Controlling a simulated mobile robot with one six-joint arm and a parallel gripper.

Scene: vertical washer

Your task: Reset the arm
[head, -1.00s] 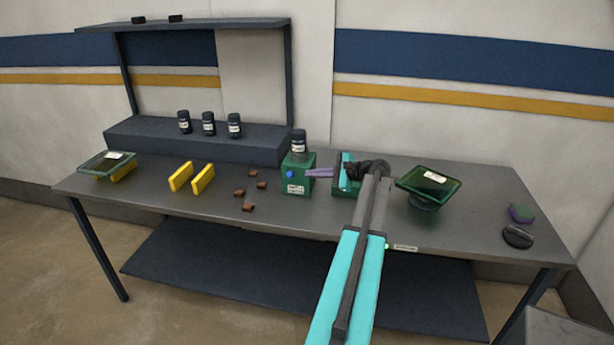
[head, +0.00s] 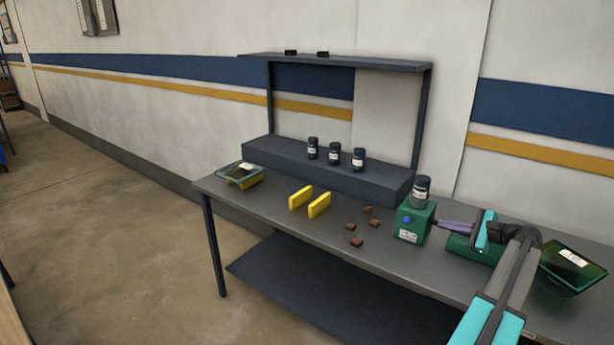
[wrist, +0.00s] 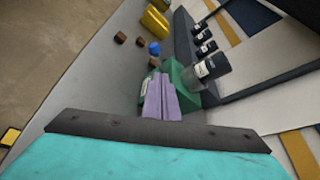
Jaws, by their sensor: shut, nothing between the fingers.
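My gripper (head: 438,226) has purple fingers held together, with nothing between them. It is at the right side of the green box (head: 413,234), very close to it; I cannot tell whether they touch. In the wrist view the shut fingers (wrist: 160,88) point at the green box (wrist: 176,72). My turquoise and grey arm reaches in from the lower right of the head view, bent over the bench. A dark-lidded jar (head: 421,192) stands on top of the box, and a blue knob (head: 407,219) is on the box's front.
Several brown pieces (head: 357,242) and two yellow blocks (head: 319,205) are on the grey bench (head: 270,214) left of the box. Three jars (head: 334,154) stand on the raised step behind. Green glass trays (head: 572,266) and (head: 240,173) stand at either side.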

